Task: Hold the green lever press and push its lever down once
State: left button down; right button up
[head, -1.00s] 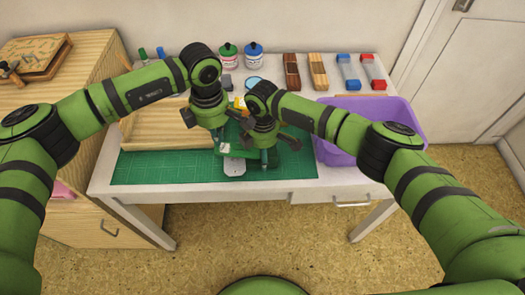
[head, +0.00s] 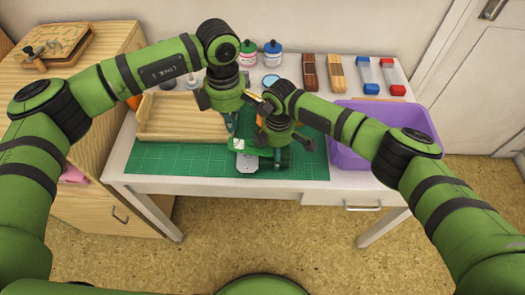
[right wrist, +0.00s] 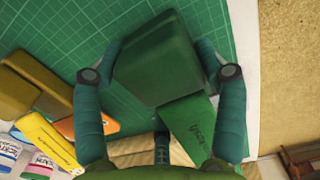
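The green lever press shows in the right wrist view as a green block (right wrist: 157,60) with a flat lettered green part (right wrist: 192,125) beside it. In the head view most of the press is hidden under my grippers; a grey plate (head: 247,164) shows at its front. My right gripper (right wrist: 158,58) has fingers on both sides of the block, seemingly touching it; it also shows in the head view (head: 278,152). My left gripper (head: 233,127) hangs just left of the right one, close to the press. Its fingertips are too small to read.
A green cutting mat (head: 165,165) lies under the press. A wooden tray (head: 180,135) stands left and a purple bin (head: 430,160) right. Paint jars (head: 271,53), wooden blocks (head: 309,75) and blue and red inkpads (head: 366,75) line the back. The mat's front left is clear.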

jog(key=o, duration=0.3)
notch_tip(320, 180, up, 8)
jog(key=shift+f, duration=0.25)
jog(key=shift+s, duration=0.1)
dwell(0.3)
